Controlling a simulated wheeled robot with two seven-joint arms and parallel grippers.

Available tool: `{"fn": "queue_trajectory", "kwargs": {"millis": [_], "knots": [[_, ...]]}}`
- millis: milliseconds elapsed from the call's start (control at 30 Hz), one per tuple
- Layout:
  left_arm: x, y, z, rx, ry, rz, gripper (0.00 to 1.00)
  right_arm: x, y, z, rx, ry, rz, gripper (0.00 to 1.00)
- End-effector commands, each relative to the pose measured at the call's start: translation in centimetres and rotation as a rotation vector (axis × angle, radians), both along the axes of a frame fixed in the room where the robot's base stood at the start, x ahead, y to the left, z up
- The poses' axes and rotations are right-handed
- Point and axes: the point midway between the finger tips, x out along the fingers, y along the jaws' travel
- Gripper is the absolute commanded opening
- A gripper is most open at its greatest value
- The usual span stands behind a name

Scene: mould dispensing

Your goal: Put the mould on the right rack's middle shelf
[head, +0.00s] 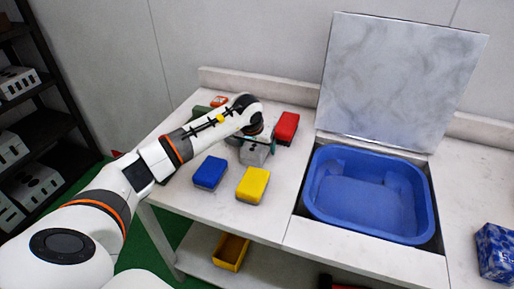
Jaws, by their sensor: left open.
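My left arm reaches in from the left over the white table. Its left gripper (258,150) points down behind the yellow block, between the blue and red blocks, and is open. Grey shapes lie around its fingers, and I cannot tell which belong to the gripper and which to an object under it. White blocks with dark holes, which may be moulds (36,184), stand on a dark shelf rack (50,130) at the left edge. I cannot tell whether this is the right rack. My right gripper is not in view.
A blue block (210,173), a yellow block (252,185) and a red block (286,128) lie on the table (290,180). A blue basin (430,200) sits under a raised lid (400,80). A yellow bin (230,251) is below. A blue patterned box (496,252) is at the right.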

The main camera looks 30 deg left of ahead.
Motion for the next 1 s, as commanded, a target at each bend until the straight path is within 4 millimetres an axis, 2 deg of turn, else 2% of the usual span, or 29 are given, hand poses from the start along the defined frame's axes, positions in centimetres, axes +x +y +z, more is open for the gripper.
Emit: {"fn": "queue_trajectory", "kwargs": {"millis": [533, 1000], "knots": [[0.0, -0.01, -0.3, -0.001, 0.0, 0.001, 0.85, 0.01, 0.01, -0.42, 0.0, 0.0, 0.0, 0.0], [0.1, 0.01, -0.09, -0.001, -0.005, 0.0, 0.09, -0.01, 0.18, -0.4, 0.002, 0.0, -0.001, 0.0]]}}
